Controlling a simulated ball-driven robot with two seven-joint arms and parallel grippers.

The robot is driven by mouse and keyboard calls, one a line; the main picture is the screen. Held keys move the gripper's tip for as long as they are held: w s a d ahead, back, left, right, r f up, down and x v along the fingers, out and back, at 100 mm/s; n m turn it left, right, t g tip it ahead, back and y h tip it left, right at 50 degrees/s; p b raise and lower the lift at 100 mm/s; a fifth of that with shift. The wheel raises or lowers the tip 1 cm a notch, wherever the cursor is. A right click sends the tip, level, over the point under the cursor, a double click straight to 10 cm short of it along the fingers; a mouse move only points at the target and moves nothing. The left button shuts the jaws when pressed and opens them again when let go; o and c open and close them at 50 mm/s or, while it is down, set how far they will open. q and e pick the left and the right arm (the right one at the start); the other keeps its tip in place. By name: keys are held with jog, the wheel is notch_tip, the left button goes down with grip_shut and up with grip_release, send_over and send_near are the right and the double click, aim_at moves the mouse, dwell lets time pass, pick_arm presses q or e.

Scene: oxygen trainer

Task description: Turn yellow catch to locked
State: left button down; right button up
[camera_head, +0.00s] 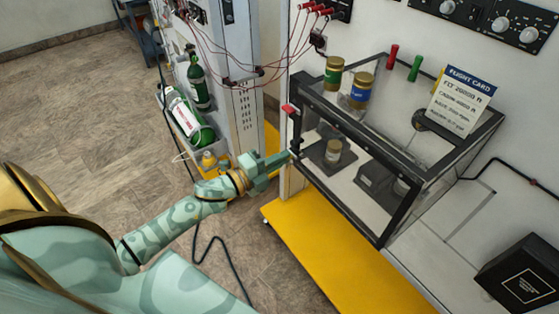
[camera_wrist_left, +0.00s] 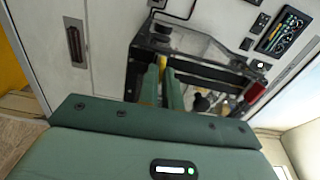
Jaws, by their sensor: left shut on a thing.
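The yellow catch (camera_wrist_left: 163,63) shows as a small yellow piece between my left gripper's fingertips in the left wrist view. It sits at the dark frame of a clear-walled box (camera_head: 373,143). My left gripper (camera_head: 288,156) reaches the box's left front edge in the head view, and its fingers also show in the left wrist view (camera_wrist_left: 162,82). The fingers are shut on the catch and cover most of it, so its turn position cannot be told. In the head view the catch is hidden at the fingertips. My right gripper is not in view.
A red piece (camera_head: 288,110) sticks out at the box's upper left corner. Two jars (camera_head: 361,90) stand at the box's back left, near a flight card (camera_head: 461,100). A yellow base (camera_head: 335,255) lies below. Green cylinders (camera_head: 199,82) stand left; a black box (camera_head: 522,273) is right.

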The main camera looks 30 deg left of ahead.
pick_arm(q)
jog(key=shift+f, duration=0.1)
dwell(0.3)
jog(key=c, duration=1.6)
grip_release()
jog(key=shift+s, duration=0.1)
jog(key=b+v, duration=0.3)
jog(key=v, duration=1.3)
jog(key=shift+s, duration=0.15)
